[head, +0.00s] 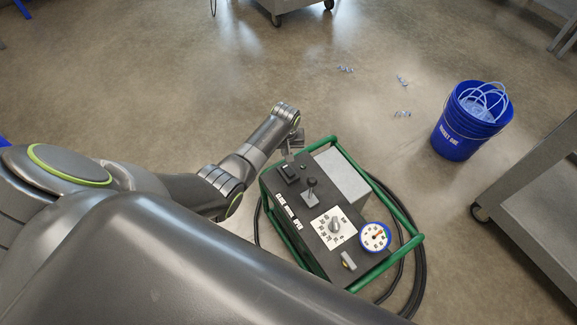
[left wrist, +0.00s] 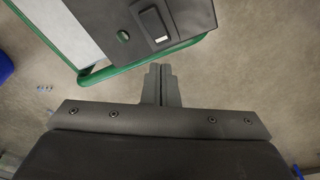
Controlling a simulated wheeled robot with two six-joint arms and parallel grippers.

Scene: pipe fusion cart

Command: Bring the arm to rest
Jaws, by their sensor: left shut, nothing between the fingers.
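My left arm comes in from the left in the head view. Its gripper (head: 294,143) is small there and partly hidden, close to the far left corner of the control box (head: 300,225). The box has a black panel with a lever, a dial, a gauge and switches, in a green tube frame. In the left wrist view my left gripper (left wrist: 160,70) has its two fingers shut together with nothing between them. The fingertips point toward the green frame (left wrist: 100,73) and the box's black panel (left wrist: 165,22), apparently just short of them. My right gripper is in neither view.
Black hoses (head: 418,275) lie on the floor around the control box. A blue bucket (head: 458,138) with pale curled strips stands at the right. Several shavings (head: 402,80) lie on the floor. A grey cart (head: 530,200) is at the right edge. The floor behind the box is mostly clear.

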